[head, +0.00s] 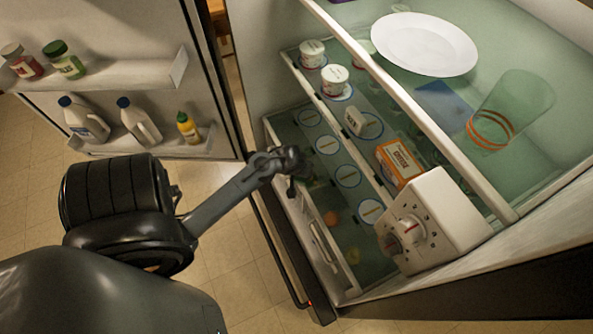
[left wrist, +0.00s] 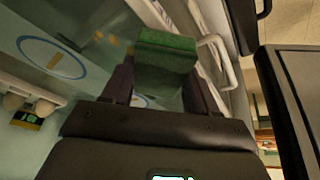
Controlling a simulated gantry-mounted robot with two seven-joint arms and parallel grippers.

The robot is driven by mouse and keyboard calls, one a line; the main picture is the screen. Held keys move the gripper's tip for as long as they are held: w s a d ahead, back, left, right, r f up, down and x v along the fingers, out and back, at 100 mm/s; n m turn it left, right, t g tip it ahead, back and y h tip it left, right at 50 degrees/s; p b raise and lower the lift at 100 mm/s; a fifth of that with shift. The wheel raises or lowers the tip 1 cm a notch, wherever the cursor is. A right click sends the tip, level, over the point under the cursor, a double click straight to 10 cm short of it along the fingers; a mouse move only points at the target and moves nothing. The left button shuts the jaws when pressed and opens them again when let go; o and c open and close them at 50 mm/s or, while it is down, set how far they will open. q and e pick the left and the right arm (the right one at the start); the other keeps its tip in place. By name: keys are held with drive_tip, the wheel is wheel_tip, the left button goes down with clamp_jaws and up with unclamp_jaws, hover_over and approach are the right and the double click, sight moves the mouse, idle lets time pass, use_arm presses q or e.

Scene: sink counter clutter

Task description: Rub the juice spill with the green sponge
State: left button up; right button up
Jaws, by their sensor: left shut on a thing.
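My left gripper (head: 297,176) reaches into the open fridge, above the left part of its lower glass shelf. In the left wrist view the gripper (left wrist: 163,72) is shut on the green sponge (left wrist: 166,46), which sits between its two fingers. In the head view the sponge is mostly hidden by the gripper and hard to make out. Faint orange-yellow spots (left wrist: 112,38) show beyond the sponge in the left wrist view; I cannot tell whether they are the juice spill. My right gripper is not in view.
White cups (head: 335,80), an orange-and-white carton (head: 398,161) and a white dial box (head: 432,222) are in the fridge. A plate (head: 424,44) and a glass (head: 511,108) stand on the upper shelf. The open door (head: 105,72) holds bottles and jars.

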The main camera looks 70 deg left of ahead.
sight(317, 167)
use_arm(q)
drive_tip(key=shift+w, duration=1.2)
drive_tip(key=shift+w+a+f, duration=0.15)
drive_tip(key=shift+w, duration=1.6)
